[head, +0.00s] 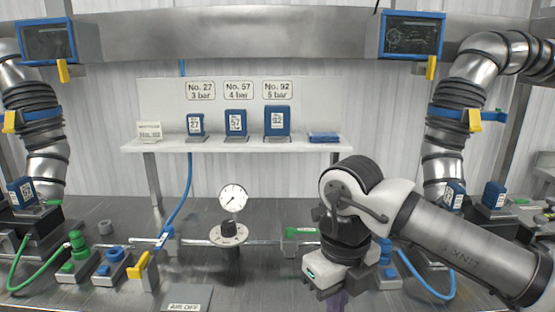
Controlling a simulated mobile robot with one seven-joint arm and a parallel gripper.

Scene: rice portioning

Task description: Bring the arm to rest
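My arm (470,245) reaches in from the right edge, white and grey, and bends down at a dark joint. My gripper (328,285) hangs below that joint, over the steel bench at the lower right of centre. Its white and dark housing shows, but its fingertips are not clear, so I cannot tell whether it is open or shut. A faint purplish patch lies just below it, too unclear to name. The arm hides part of the bench and pipe behind it.
A shelf (222,145) holds blue blocks marked 27 (194,124), 57 (235,122) and 92 (277,120). A round gauge (233,198) stands mid-bench. A yellow-handled valve (139,266) and green and blue fittings are at left. Large ribbed ducts flank both sides.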

